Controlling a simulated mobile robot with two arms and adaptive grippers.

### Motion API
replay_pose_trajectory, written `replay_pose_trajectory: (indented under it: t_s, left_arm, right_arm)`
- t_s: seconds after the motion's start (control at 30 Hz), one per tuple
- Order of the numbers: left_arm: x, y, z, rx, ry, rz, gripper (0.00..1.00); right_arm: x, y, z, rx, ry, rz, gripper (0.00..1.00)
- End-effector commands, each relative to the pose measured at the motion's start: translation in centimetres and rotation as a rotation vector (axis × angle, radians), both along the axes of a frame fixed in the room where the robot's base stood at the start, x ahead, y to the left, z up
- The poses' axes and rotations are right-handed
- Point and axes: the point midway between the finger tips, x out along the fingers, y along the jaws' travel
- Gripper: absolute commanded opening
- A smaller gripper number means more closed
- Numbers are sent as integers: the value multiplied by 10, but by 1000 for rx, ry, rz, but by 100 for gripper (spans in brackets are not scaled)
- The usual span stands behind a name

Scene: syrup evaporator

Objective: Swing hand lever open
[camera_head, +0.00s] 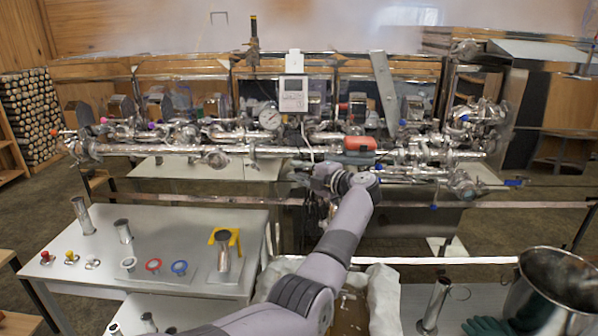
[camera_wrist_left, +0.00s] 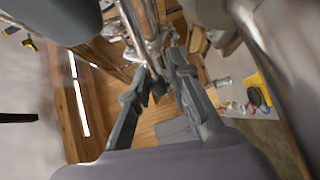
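The shiny pipework (camera_head: 260,150) runs across the back frame, with several small valves and coloured handles. A blue-ended lever (camera_head: 513,183) sticks out at its right end. I cannot tell which handle is the hand lever. My left gripper (camera_head: 318,180) is at the middle of the pipework, just below the main pipe; its fingertips are hard to make out there. In the left wrist view, the two dark fingers of this gripper (camera_wrist_left: 158,72) are spread with a gap between them. A metal pipe (camera_wrist_left: 150,35) passes close by their tips. The right gripper is not in view.
A white display box (camera_head: 293,95) and a round gauge (camera_head: 270,117) stand above. A grey table (camera_head: 110,245) with small fittings is at left; a steel pot (camera_head: 555,285) is at lower right.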

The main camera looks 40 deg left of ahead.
Motion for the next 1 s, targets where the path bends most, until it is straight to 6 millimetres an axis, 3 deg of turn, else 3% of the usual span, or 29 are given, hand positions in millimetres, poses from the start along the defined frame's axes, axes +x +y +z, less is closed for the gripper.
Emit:
replay_pose_trajectory:
  t_s: [0.17, 0.53, 0.67, 1.0]
  left_arm:
    - [0, 0, 1, 1, -2, -1, 32]
    - [0, -5, 2, 1, -4, -3, 32]
    - [-2, -24, 4, 0, -5, -5, 32]
    - [-13, -93, 14, -1, -3, -3, 32]
  right_arm:
    - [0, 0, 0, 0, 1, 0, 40]
    - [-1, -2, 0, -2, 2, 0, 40]
    - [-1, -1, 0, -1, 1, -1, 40]
    - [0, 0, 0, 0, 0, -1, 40]
